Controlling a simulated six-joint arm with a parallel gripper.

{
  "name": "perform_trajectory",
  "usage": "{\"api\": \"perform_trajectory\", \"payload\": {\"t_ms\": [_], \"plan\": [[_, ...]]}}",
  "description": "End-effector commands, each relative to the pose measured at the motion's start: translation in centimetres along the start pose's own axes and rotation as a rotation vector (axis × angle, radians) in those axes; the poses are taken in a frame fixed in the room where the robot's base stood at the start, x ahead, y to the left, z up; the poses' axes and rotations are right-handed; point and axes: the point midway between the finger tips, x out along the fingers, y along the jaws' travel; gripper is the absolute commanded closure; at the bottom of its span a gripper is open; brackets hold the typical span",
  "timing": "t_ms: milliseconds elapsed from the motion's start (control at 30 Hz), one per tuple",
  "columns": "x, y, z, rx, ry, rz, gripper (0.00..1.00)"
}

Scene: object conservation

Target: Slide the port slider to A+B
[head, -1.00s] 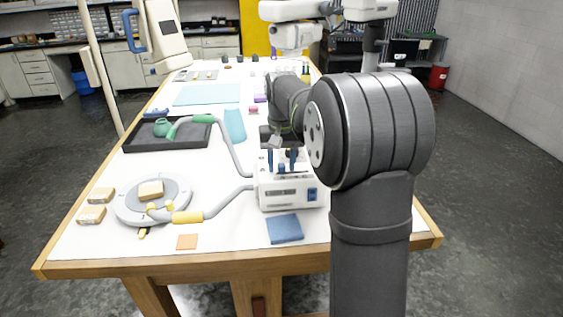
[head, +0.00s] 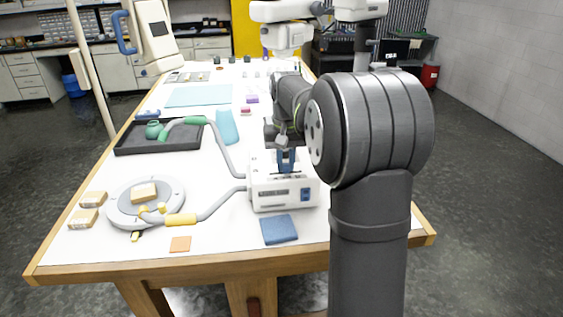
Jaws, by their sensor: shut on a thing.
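The white port box (head: 265,198) stands at the near right of the white table top, with a dark display and a blue switch on its front. Two grey hoses join its left side. My gripper (head: 286,163) points down over the box's top, its blue fingers together. It is shut on the port slider's small knob, which the fingers mostly hide. The A and B marks and the slider's position along its slot are too small to read.
A round grey plate (head: 118,210) with a tan block and a yellow-ended hose is at left. A black tray (head: 130,150) with a green hose end lies behind. A blue cloth (head: 279,230) lies in front of the box. My arm hides the right side.

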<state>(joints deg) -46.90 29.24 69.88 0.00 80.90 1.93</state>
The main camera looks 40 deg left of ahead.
Motion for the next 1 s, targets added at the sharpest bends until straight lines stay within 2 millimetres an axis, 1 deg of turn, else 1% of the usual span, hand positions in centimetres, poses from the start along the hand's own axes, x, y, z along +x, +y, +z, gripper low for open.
{"api": "perform_trajectory", "payload": {"t_ms": [33, 67, 133, 167, 433, 567, 667, 1000], "plan": [[0.0, 0.0, 0.0, 0.000, 0.001, 0.000, 1.00], [0.0, 0.0, 0.0, 0.000, 0.001, 0.000, 0.76], [0.0, 0.0, 0.0, 0.000, 0.001, 0.000, 0.62], [0.0, 0.0, 0.0, 0.000, 0.001, 0.000, 0.60], [-0.1, 0.0, 0.0, 0.000, 0.001, 0.000, 0.60], [-1.0, 0.0, -0.1, 0.000, 0.002, 0.000, 0.60], [-2.6, 0.0, -0.1, 0.000, 0.004, 0.000, 0.60], [-10.9, 0.0, -0.1, 0.000, 0.006, 0.000, 0.60]]}}
